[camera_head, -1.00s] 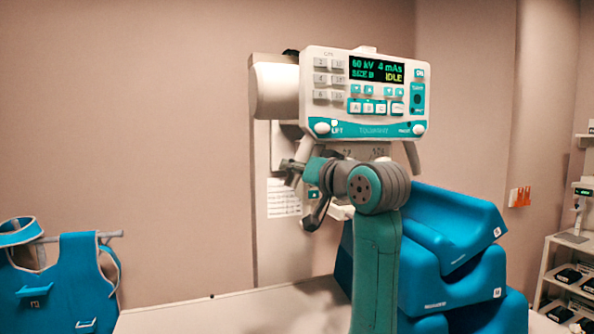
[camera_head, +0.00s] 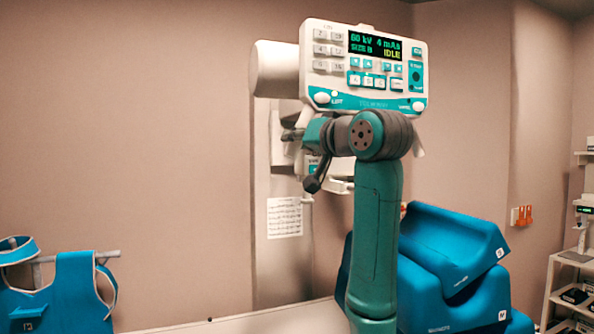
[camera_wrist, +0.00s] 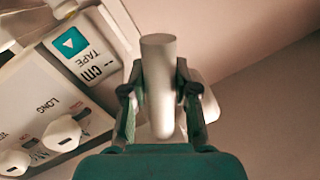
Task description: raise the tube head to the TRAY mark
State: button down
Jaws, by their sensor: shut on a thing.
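The tube head (camera_head: 312,60) is a white box with a teal-edged control panel; its display reads 60 kV, 4 mAs, SIZE B, IDLE. It is carried in front of a pale upright column (camera_head: 262,170) at the wall. My gripper (camera_head: 292,135) is at the underside of the tube head, partly hidden by my arm. In the wrist view my gripper (camera_wrist: 160,98) is shut on a grey rounded handle (camera_wrist: 158,58), with a finger on each side. A TAPE cm label (camera_wrist: 85,55) shows beside it. I cannot make out a TRAY mark.
Blue foam wedges (camera_head: 455,245) are stacked right of my arm. A blue apron (camera_head: 78,290) hangs at the lower left. A printed sheet (camera_head: 284,218) is on the column. A shelf rack (camera_head: 568,260) stands at the far right. The wall left of the column is clear.

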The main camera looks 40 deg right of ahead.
notch_tip(320, 180, up, 6)
jog(key=shift+f, duration=0.1)
dwell(0.4)
jog(key=c, duration=1.2)
grip_release()
jog(key=shift+o, duration=0.2)
jog(key=s, duration=1.2)
jog(key=shift+a, duration=0.4)
